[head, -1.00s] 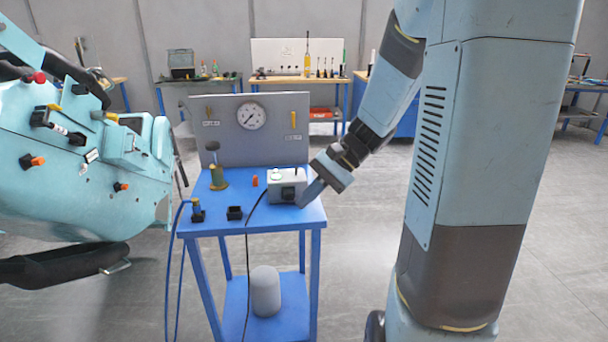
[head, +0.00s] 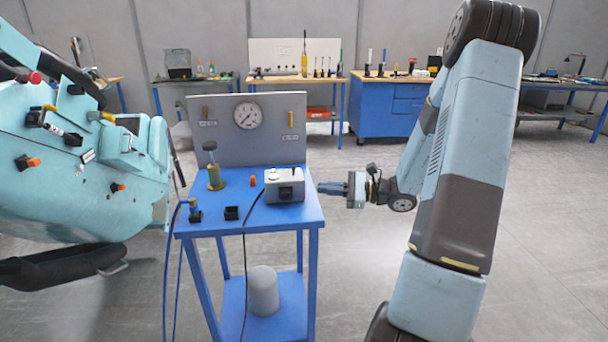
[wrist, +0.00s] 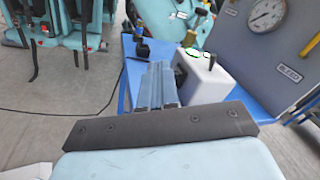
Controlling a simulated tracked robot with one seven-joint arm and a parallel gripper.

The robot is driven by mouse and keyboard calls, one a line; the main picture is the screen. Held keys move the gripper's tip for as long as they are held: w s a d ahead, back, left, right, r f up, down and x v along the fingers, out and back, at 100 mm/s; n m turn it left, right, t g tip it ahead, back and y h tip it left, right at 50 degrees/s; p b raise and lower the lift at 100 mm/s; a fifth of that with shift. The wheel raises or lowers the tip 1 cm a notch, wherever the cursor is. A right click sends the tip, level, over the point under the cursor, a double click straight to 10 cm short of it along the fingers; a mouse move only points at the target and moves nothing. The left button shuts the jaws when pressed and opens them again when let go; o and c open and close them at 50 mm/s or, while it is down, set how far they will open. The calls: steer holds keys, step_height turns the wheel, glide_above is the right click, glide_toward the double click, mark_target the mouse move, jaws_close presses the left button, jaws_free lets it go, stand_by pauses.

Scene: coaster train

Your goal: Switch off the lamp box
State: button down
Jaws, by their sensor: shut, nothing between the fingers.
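The lamp box (head: 285,186) is a small pale grey box on the right part of the blue table. It has a green spot on its top and a dark switch area (head: 286,193) on its front face. In the wrist view the box (wrist: 203,80) stands just beyond and to the right of my fingers, with a dark lever and a green spot on top. My gripper (head: 320,187) is shut and empty, level with the table top at its right edge, a little right of the box. My fingers (wrist: 158,72) hide part of the box's side in the wrist view.
The blue table (head: 250,223) also holds a brass post (head: 216,178), a small orange piece (head: 253,181), a black open cube (head: 233,213) and a cabled plug (head: 195,212). A grey panel with a gauge (head: 248,116) stands at its back. A teal train car (head: 75,175) is on the left.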

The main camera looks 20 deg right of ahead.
mark_target(304, 179)
steer(key=w+d+f+m+t+h, duration=0.1)
steer(key=w+d+f+m+t, duration=0.1)
steer(key=d+m+t, duration=0.3)
steer(key=shift+w+d+f+t, duration=0.2)
steer(key=shift+d+f+t, duration=0.2)
steer(key=shift+d+f, duration=0.5)
steer(key=shift+r, duration=0.2)
steer(key=x, duration=1.4)
steer(key=shift+f, duration=0.1)
